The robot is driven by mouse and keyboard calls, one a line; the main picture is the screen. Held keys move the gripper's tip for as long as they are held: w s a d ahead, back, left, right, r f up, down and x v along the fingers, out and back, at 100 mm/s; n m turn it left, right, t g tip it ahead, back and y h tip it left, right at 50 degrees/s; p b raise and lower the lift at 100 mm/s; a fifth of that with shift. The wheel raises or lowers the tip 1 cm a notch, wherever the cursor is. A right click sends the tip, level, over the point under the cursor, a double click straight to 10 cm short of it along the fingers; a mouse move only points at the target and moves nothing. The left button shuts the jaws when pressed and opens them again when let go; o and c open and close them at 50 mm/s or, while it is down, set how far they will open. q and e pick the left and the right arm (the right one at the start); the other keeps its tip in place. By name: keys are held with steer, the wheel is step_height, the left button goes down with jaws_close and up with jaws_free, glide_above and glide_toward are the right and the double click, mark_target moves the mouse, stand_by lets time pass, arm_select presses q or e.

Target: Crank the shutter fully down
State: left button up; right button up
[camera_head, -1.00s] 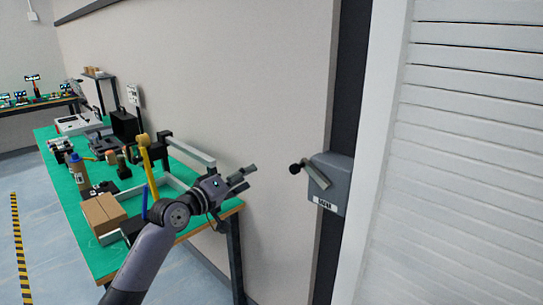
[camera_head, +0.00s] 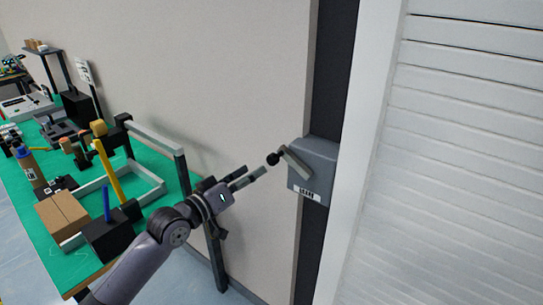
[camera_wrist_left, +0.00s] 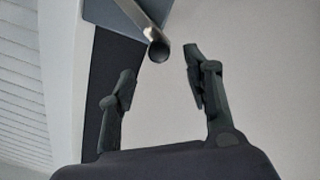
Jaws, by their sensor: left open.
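The white slatted shutter (camera_head: 455,170) fills the right of the head view; its lower edge is out of view. A grey crank box (camera_head: 318,170) is mounted on the dark strip beside the shutter frame. Its crank arm (camera_head: 295,162) ends in a round black knob (camera_head: 273,159) that points toward my left gripper (camera_head: 258,173). The gripper is open and empty, with its fingertips close to the knob. In the left wrist view, the knob (camera_wrist_left: 159,51) sits between and just beyond the open fingertips (camera_wrist_left: 158,63), with the crank arm (camera_wrist_left: 138,18) behind it. My right gripper is out of view.
A green-topped workbench (camera_head: 150,190) stands at the left along the beige wall. It carries a cardboard box (camera_head: 62,215), a bottle (camera_head: 30,170), a yellow post (camera_head: 108,168) and a grey frame. The air in front of the crank is clear.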

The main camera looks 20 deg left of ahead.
mark_target(270, 162)
arm_select(q)
steer(key=x, duration=0.4)
steer(key=shift+r+p, duration=0.2)
steer(key=shift+p, duration=0.2)
steer(key=x, duration=0.4)
steer(key=shift+w+d+f+p, duration=0.1)
steer(key=shift+w+f+p, duration=0.05)
steer(key=shift+p, duration=0.2)
steer(key=shift+w+d, duration=0.1)
steer(key=shift+w, duration=0.05)
steer(key=shift+c, duration=1.5)
jaws_close()
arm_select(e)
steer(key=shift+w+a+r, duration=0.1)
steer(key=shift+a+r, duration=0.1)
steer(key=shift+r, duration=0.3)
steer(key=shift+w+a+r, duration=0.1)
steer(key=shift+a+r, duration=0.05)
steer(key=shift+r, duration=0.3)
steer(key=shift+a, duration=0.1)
